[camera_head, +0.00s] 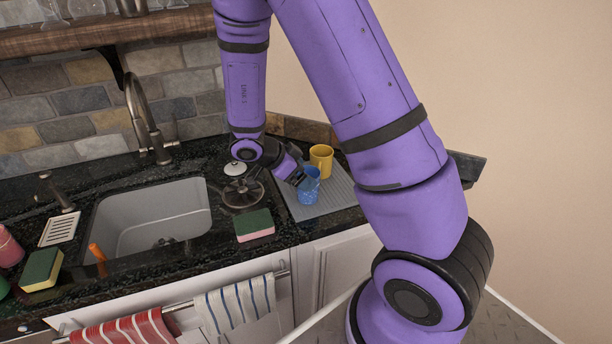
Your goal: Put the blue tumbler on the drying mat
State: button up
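The blue tumbler (309,188) is upright at the left part of the grey ribbed drying mat (338,197), right of the sink. Its base appears on or just above the mat; I cannot tell which. My gripper (297,177) comes in from the left, and its fingers are at the tumbler's left side. The fingertips are small and partly hidden, so I cannot tell whether they grip the tumbler or are apart from it. A yellow mug (321,159) stands behind the tumbler on the mat.
A green-and-pink sponge (254,225) lies near the counter's front edge. The sink (150,215) and faucet (143,120) are farther left. The mat's front right is clear.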

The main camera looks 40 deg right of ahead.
jog(key=v, duration=1)
jog(key=w+r+n+t+y, duration=0.3)
jog(key=w+r+n+t, duration=0.2)
jog(key=w+r+t, duration=0.45)
jog(key=s+a+r+n+t+y, duration=0.2)
jog(key=s+a+r+n+y, duration=0.1)
jog(key=r, duration=0.3)
jog(key=s+a+r+n+t+y, duration=0.2)
jog(key=s+a+r+n+y, duration=0.15)
jog(key=r, duration=0.35)
jog(key=s+r+n+g+y, duration=0.3)
jog(key=s+n, duration=0.4)
jog(key=s, duration=0.5)
jog(key=s+d+f+n+g+h, duration=0.1)
jog(key=s+d+h, duration=0.1)
jog(key=s, duration=0.4)
jog(key=s+d+f+n+g+h, duration=0.1)
jog(key=s+d+g+h, duration=0.1)
jog(key=s, duration=0.5)
jog(key=shift+d+f+n, duration=0.3)
jog(key=shift+d+n, duration=0.05)
jog(key=shift+d, duration=0.1)
